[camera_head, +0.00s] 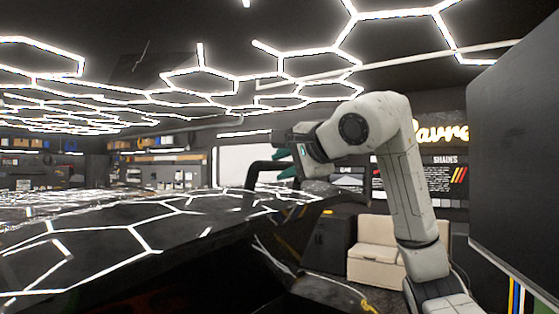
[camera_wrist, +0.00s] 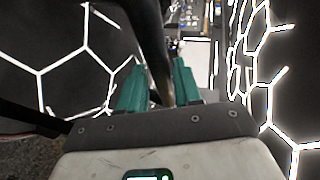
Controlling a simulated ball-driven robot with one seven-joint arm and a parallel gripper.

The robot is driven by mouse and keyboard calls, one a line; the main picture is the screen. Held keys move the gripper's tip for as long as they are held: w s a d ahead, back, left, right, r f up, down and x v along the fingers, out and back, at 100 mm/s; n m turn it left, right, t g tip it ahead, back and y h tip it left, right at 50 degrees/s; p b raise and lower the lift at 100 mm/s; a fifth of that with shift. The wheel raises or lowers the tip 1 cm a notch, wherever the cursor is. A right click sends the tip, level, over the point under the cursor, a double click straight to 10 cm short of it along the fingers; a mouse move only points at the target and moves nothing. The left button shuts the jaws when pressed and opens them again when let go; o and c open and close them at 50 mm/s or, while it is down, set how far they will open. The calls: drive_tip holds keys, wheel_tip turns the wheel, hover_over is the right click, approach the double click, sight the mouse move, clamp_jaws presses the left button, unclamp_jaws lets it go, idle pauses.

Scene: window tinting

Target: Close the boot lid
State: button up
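The dark, glossy car body (camera_head: 130,235) fills the lower left of the head view and mirrors the hexagon lights. A black curved bar (camera_head: 265,170), like a spoiler or handle, rises at its far right end. My gripper (camera_head: 287,166), with teal fingers, is right at this bar. In the wrist view, the teal fingers of my gripper (camera_wrist: 158,88) stand apart, with a dark bar (camera_wrist: 152,45) running between them. Whether either finger touches the bar cannot be told. A dark glossy panel (camera_wrist: 65,50) lies left of the fingers. The boot lid's full outline is not clear.
A cream sofa (camera_head: 375,248) and a dark cabinet (camera_head: 328,240) stand behind my arm. A large dark panel (camera_head: 515,160) fills the right edge. Shelves (camera_head: 165,170) line the back wall. Some floor shows in front of the sofa.

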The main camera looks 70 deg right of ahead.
drive_tip(key=shift+x, duration=1.1)
drive_tip(key=shift+c, duration=0.5)
clamp_jaws()
drive_tip(key=shift+f, duration=0.1)
